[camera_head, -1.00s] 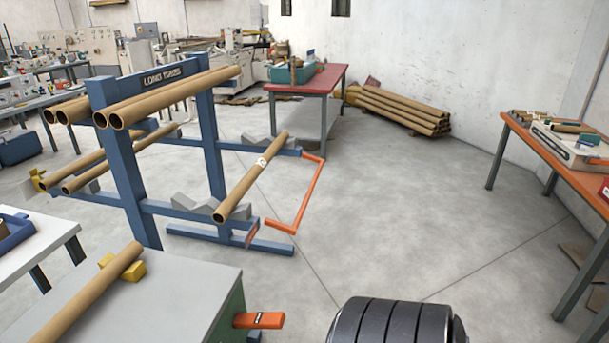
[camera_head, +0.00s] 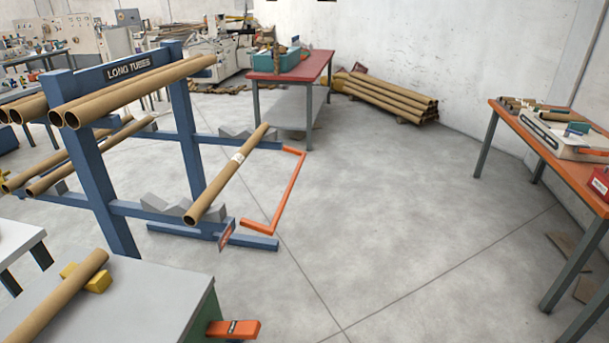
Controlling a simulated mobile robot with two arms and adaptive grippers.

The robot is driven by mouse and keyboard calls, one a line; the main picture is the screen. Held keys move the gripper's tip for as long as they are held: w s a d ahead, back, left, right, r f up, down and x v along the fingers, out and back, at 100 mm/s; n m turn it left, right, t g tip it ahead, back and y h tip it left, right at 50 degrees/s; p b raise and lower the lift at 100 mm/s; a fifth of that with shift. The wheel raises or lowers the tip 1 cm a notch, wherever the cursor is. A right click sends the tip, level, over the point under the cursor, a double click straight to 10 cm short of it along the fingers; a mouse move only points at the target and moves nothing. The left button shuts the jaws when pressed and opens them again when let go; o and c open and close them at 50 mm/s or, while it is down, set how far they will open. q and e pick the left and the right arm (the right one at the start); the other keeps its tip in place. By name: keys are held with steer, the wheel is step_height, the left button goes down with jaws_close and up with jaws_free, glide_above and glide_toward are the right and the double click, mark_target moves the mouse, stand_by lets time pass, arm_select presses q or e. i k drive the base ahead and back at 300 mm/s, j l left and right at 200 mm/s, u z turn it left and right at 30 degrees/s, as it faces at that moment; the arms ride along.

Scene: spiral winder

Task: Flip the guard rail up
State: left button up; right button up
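The guard rail is an orange U-shaped bar (camera_head: 287,196) at the right ends of the lower arms of a blue rack (camera_head: 113,213) marked LONG TUBES. It hangs low, beyond the arm ends, and looks folded down. One cardboard tube (camera_head: 228,173) with a white label lies across these lower arms, beside the rail. A small red tag (camera_head: 227,235) is at the near arm's end. Neither of my grippers is in view, and nothing touches the rail.
A grey-topped bench (camera_head: 140,300) with a tube and an orange handle (camera_head: 233,329) stands at the near left. A red table (camera_head: 292,70) is behind the rack, an orange-topped table (camera_head: 560,165) at the right. The floor right of the rail is clear.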

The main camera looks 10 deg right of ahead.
mark_target(269, 230)
steer(key=i+l+z, duration=0.1)
steer(key=i, duration=0.35)
steer(key=i+l, duration=0.1)
steer(key=i, duration=0.35)
steer(key=l+z, duration=0.05)
